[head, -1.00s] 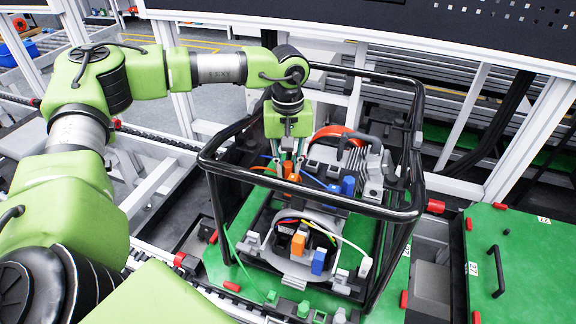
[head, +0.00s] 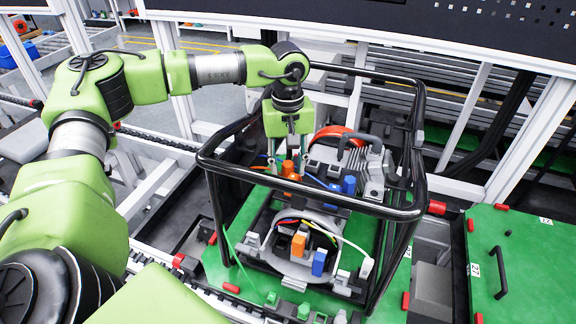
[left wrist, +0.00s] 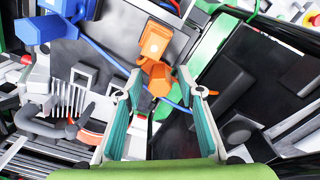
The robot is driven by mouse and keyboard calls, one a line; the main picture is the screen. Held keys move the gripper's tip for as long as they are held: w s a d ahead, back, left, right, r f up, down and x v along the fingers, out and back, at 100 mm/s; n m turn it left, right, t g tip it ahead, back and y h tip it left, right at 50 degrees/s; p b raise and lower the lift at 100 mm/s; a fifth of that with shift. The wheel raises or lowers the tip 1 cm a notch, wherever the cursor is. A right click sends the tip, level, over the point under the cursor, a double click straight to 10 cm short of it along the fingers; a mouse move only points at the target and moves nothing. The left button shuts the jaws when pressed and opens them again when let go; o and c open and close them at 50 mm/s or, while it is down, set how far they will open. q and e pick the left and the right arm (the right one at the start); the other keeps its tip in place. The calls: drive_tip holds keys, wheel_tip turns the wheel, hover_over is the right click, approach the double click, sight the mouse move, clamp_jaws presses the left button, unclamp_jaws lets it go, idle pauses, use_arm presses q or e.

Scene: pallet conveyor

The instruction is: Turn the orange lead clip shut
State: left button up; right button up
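The orange lead clip (head: 288,168) is on the device inside the black-framed carrier, under my left gripper. In the left wrist view the orange clip (left wrist: 156,76) lies just past and between the fingertips, with an orange block at its far end. My left gripper (head: 287,160) points down with its fingers spread either side of the clip. In the left wrist view the left gripper (left wrist: 161,82) is open, with a gap between each teal finger and the clip. I cannot tell how far the clip is turned. My right gripper is not in view.
A blue clip (head: 348,185) sits right of the orange one. Another orange block (head: 299,243) and blue block (head: 318,261) stand at the carrier's front. The black tube frame (head: 330,200) surrounds the device. A green pallet (head: 520,262) with a handle lies at right.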

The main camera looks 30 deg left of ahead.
sight(288, 163)
use_arm(q)
wheel_tip(288, 163, up, 12)
idle(0.6)
idle(0.4)
